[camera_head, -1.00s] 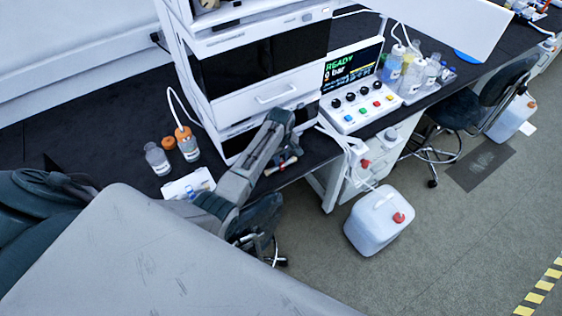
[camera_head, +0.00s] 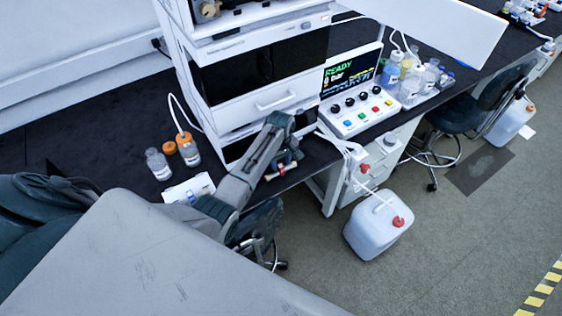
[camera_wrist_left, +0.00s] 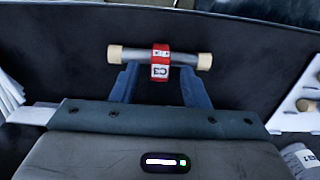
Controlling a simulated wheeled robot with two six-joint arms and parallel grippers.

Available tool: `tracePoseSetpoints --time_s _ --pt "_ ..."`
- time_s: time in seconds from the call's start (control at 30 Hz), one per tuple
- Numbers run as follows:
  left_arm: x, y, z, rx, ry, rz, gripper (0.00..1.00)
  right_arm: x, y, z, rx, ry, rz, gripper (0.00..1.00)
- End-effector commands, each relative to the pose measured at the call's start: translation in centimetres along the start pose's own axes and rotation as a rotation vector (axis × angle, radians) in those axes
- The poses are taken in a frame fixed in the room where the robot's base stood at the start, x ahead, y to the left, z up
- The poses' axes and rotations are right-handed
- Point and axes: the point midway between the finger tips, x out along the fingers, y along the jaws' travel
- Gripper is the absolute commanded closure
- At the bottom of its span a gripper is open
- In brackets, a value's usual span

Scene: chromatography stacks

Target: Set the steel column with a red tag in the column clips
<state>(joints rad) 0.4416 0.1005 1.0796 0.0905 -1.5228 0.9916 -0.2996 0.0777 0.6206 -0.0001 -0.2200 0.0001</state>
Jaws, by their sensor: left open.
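The steel column (camera_wrist_left: 183,57), with pale end caps and a red tag (camera_wrist_left: 161,62), shows in the left wrist view. It lies crosswise at the tips of my left gripper (camera_wrist_left: 160,84), whose two blue fingers are apart, one on each side of the tag. I cannot tell whether the fingers touch it. In the head view my left gripper (camera_head: 286,163) is low at the bench's front edge, and the red tag (camera_head: 282,168) shows there, with most of the column hidden. I cannot make out the column clips. My right gripper is out of view.
The instrument stack (camera_head: 262,95) rises behind my gripper. White tubing (camera_head: 343,146) and the control panel (camera_head: 352,100) are right.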

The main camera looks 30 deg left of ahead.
Motion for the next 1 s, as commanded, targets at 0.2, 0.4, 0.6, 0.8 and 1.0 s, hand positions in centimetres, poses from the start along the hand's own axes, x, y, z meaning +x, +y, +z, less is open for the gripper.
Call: tracePoseSetpoints --time_s 0.2,0.4,0.6,0.8,1.0 --pt "-4.1 0.1 -0.1 0.000 0.003 0.003 0.59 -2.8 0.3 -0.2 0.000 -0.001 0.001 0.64" --pt "-8.1 0.1 -0.1 0.001 0.003 0.003 0.59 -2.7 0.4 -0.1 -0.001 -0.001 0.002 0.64" --pt "-10.5 0.1 -0.1 0.000 0.001 0.001 0.59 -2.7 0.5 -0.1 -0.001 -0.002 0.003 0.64" --pt "-11.1 0.1 0.0 0.000 0.000 0.000 0.59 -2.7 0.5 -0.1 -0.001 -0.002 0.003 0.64" --pt "-11.0 0.0 0.0 0.000 0.000 0.000 0.59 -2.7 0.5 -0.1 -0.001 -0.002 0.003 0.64"
